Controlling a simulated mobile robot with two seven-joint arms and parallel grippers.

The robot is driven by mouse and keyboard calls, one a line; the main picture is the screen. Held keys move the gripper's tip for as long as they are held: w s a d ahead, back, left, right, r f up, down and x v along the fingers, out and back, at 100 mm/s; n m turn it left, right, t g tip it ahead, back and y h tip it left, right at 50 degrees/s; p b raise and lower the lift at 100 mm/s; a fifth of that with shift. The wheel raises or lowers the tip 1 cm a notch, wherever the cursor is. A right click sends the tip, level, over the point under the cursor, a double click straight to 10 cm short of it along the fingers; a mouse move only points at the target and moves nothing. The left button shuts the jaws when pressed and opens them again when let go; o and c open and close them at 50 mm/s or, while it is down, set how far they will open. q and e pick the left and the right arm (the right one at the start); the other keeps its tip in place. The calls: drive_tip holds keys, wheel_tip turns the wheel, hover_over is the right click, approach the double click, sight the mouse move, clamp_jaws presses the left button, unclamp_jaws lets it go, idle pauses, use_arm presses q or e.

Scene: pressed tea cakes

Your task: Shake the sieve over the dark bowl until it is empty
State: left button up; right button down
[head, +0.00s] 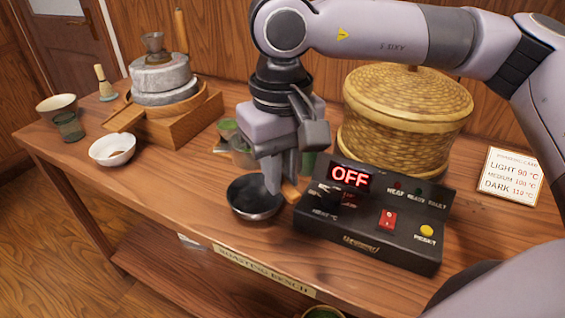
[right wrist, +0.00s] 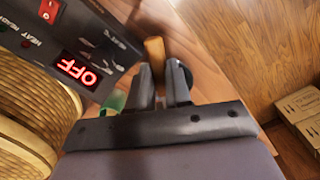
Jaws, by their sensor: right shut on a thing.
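My right gripper (head: 280,190) is shut on a light wooden handle (head: 291,193), taken to be the sieve's. The handle also shows between the fingers in the right wrist view (right wrist: 154,50). The sieve's mesh is not visible; the gripper hides that part, so its contents cannot be told. The dark bowl (head: 252,211) stands on the bench just left of and below the fingertips. Its inside looks dark, and part of its far right rim is hidden by the gripper. My left gripper is not in view.
A black control box (head: 365,255) reading OFF stands close right of the gripper, with a lidded woven basket (head: 405,110) behind. Small green containers (head: 228,128) stand behind the gripper. A white bowl (head: 112,150) and a stone mill (head: 160,80) are left. Bench between white and dark bowls is clear.

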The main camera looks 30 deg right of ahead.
drive_tip(key=shift+s+f, duration=0.1)
drive_tip(key=shift+f, duration=0.05)
drive_tip(key=shift+f+b, duration=0.85)
drive_tip(key=shift+f, duration=0.25)
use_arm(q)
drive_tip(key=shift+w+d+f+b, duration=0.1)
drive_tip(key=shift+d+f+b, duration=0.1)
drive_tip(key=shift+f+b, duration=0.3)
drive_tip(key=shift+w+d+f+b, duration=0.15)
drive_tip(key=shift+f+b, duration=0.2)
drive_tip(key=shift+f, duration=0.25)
use_arm(e)
drive_tip(key=shift+f, duration=1.4)
use_arm(q)
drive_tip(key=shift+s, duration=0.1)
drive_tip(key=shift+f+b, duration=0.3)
drive_tip(key=shift+b, duration=0.35)
use_arm(e)
drive_tip(key=shift+d, duration=0.6)
